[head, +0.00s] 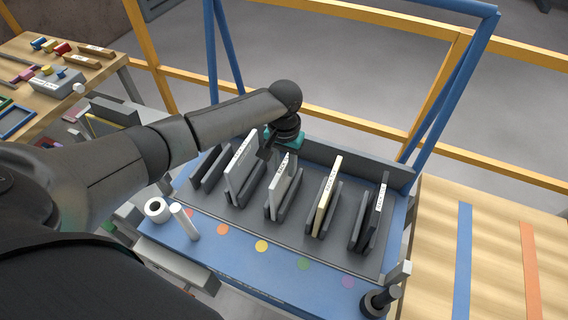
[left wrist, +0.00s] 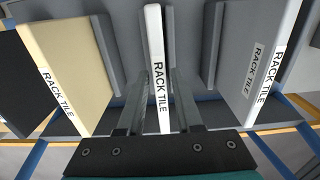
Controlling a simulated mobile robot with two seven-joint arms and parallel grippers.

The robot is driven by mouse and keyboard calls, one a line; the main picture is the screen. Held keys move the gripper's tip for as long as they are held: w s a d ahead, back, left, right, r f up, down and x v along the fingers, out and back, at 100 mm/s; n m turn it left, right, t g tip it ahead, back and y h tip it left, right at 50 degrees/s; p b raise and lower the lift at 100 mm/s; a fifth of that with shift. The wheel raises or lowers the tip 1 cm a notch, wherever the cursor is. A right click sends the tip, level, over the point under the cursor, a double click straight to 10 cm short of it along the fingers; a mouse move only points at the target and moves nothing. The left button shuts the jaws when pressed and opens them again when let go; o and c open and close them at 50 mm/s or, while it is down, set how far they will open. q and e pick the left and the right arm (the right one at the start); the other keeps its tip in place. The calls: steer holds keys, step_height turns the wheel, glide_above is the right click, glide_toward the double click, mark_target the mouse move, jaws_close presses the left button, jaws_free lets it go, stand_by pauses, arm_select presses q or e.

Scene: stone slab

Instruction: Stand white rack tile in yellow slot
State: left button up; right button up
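The white rack tile (head: 281,177) stands upright in the middle slot of the dark rack (head: 290,231), lined up with the yellow dot (head: 261,246). In the left wrist view the white tile (left wrist: 158,45) runs between two grey dividers, its RACK TILE label facing me. My left gripper (head: 279,156) is above this slot. My right gripper is not in view.
A cream tile (head: 325,199) and a grey tile (head: 239,168) stand in the neighbouring slots. A dark tile (head: 373,217) stands at the right; the leftmost slot looks empty. A white roll (head: 157,209) and white cylinder (head: 185,222) are on the blue front edge.

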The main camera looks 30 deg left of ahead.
arm_select(q)
steer(key=shift+o, duration=0.8)
step_height(320, 180, up, 12)
steer(key=p, duration=0.1)
steer(key=shift+r, duration=0.15)
